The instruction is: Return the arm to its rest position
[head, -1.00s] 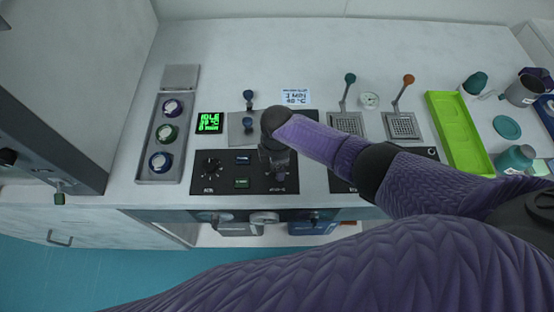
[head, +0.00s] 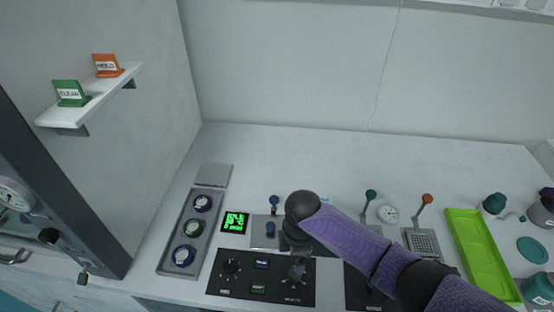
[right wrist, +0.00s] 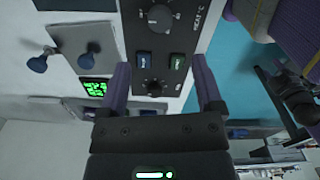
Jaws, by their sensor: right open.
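My right arm (head: 345,232) is purple with black joints. It reaches in from the lower right over the bench, with its wrist above a black control panel (head: 225,292). My right gripper (head: 297,268) points down near the panel's upper right part, mostly hidden by the wrist. In the right wrist view its two purple fingers (right wrist: 163,88) are apart with nothing held between them. A black knob (right wrist: 155,87) and two small switches (right wrist: 160,58) of the panel show beyond the gap. My left gripper is in no view.
A grey tray with round dials (head: 165,262) and a green display (head: 235,222) lie left of the arm. Levers (head: 370,196), a gauge (head: 388,213) and a lime tray (head: 480,255) stand right. A shelf (head: 95,97) with two signs hangs at upper left.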

